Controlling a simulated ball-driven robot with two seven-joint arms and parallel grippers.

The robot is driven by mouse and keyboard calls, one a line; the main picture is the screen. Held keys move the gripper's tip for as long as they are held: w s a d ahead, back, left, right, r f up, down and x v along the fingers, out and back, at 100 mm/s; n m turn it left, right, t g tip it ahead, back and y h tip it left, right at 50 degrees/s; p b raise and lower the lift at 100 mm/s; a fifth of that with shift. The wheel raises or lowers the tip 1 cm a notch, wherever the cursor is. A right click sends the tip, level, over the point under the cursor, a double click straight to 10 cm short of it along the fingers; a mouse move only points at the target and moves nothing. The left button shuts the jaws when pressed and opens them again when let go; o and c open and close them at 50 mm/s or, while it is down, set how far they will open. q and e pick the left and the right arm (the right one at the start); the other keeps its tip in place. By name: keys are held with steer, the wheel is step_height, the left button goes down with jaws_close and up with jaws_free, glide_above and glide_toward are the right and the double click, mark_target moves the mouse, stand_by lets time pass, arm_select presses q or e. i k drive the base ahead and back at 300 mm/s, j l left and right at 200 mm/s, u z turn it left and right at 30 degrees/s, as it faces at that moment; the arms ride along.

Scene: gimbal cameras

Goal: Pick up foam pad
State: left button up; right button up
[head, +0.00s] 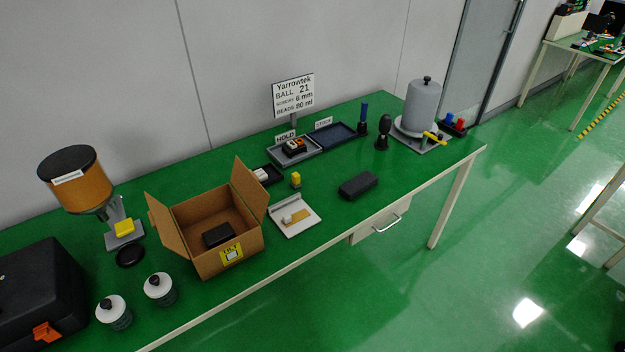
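A dark grey rectangular block with a rough surface, which looks like the foam pad (358,185), lies flat on the green table near its front edge, right of centre. Nothing touches it. A smaller black block (218,235) lies inside the open cardboard box (196,246) to the left; I cannot tell its material. Neither of my grippers is in view.
A white tray (296,226) with small parts sits between box and pad. A grey cylinder (421,105) stands at right. Table around the pad is clear.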

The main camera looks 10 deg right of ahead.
mark_target(353, 189)
steer(key=i+l+u, duration=0.15)
steer(key=l+u, duration=0.2)
steer(key=i+l+u, duration=0.1)
steer(key=l+u, duration=0.25)
steer(key=l, duration=0.2)
steer(key=l+u, duration=0.4)
steer(key=l, duration=0.1)
